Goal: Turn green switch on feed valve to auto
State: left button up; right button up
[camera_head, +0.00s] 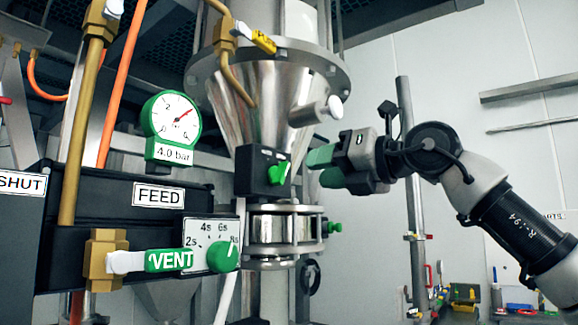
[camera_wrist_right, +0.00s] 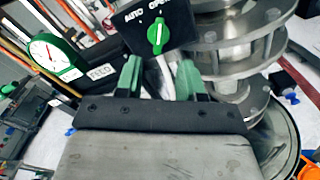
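My right gripper (camera_head: 318,166) is just right of the switch in the head view. In the wrist view its green fingers (camera_wrist_right: 160,76) are apart, with nothing between them, a little short of the switch. My left gripper is not in view.
A FEED panel (camera_head: 110,215) with a green VENT lever (camera_head: 168,260) and a green dial (camera_head: 223,257) stands at the left. A green-rimmed gauge (camera_head: 172,118) is above it. Stacked metal flanges (camera_wrist_right: 235,45) lie close right of the switch box.

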aim_at(286, 173)
jog(key=p+x, duration=0.2)
jog(key=x, duration=0.4)
jog(key=shift+a+r+p, duration=0.15)
jog(key=shift+a+p, duration=0.05)
jog(key=shift+p, duration=0.15)
jog(key=shift+w+a, duration=0.3)
jog(key=shift+f, duration=0.2)
grip_shut()
